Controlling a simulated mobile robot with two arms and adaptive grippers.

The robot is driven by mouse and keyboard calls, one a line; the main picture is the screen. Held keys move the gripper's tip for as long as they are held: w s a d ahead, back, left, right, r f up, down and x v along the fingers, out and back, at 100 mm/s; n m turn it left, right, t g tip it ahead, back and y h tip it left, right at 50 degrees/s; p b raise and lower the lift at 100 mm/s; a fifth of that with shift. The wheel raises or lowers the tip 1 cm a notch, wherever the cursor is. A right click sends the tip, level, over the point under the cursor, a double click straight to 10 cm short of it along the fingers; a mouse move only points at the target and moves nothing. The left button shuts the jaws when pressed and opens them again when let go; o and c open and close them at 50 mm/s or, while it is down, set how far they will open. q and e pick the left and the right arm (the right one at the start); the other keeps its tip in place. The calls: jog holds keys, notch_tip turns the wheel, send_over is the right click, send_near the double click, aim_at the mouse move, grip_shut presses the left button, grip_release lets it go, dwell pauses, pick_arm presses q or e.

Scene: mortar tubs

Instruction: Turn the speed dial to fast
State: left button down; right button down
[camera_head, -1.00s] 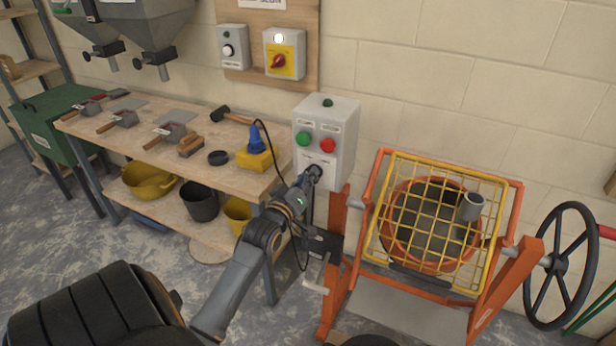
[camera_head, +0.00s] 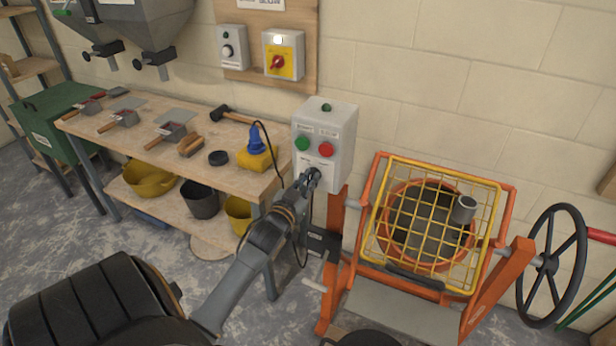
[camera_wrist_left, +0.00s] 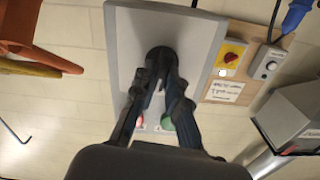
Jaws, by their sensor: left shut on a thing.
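The grey control box (camera_head: 324,135) stands beside the bench, with a green button (camera_head: 302,144) and a red button (camera_head: 326,150) on its front. My left gripper (camera_head: 312,178) is at the lower front of this box. In the left wrist view, its two dark fingers (camera_wrist_left: 162,82) are shut on a round black dial (camera_wrist_left: 160,58) on the box face. The fingers cover much of the dial, so its pointer and any speed marks cannot be read. My right gripper is not in view.
The orange mixer (camera_head: 503,290) with a yellow grid (camera_head: 487,262) over its drum stands right of the box. A black handwheel (camera_head: 552,265) is further right. The wooden bench (camera_head: 140,140) with tools is on the left. A yellow-fronted switch (camera_head: 283,55) hangs on the wall.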

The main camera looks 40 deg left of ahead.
pick_arm(q)
jog(key=m, duration=0.4)
jog(key=shift+d+m+p, duration=0.15)
jog(key=shift+m+p, duration=0.2)
jog(key=shift+m, duration=0.35)
jog(key=c, duration=1.4)
grip_release()
jog(key=shift+w, duration=0.1)
jog(key=shift+o, duration=0.2)
jog(key=v, duration=1.2)
